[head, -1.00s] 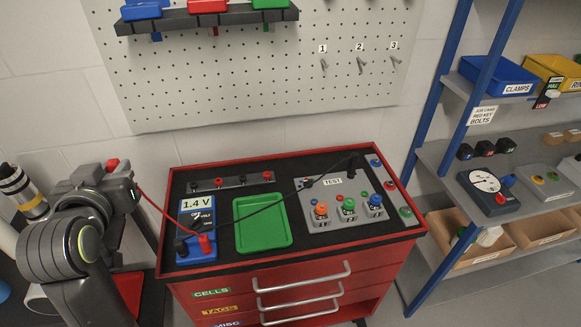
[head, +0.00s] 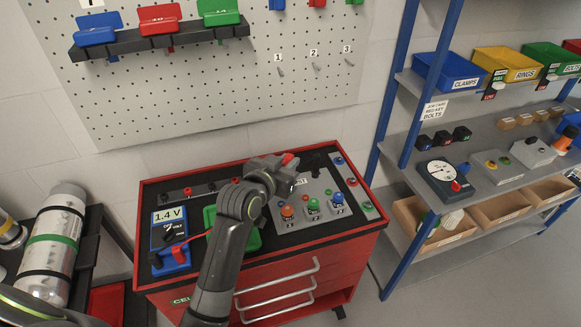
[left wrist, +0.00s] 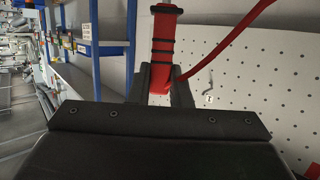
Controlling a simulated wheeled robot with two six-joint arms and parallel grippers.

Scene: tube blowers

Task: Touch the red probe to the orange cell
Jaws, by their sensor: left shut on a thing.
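My left gripper (head: 286,176) is shut on the red probe (left wrist: 164,40), held upright between the fingers in the left wrist view with its red wire running off to the upper right. In the head view the probe (head: 289,159) shows only as a small red end, and the gripper appears over the back left of the grey test panel (head: 331,216). The orange cell (head: 288,211) stands at the panel's front left, apart from the gripper in the picture. The blue meter (head: 168,242) reads 1.4 V. My right gripper is not in view.
Green (head: 313,205) and blue (head: 338,198) cells stand right of the orange one. My left forearm covers much of the green tray (head: 209,215). A pegboard (head: 200,95) rises behind the red cart (head: 345,245); a blue-framed shelf (head: 398,120) stands to the right.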

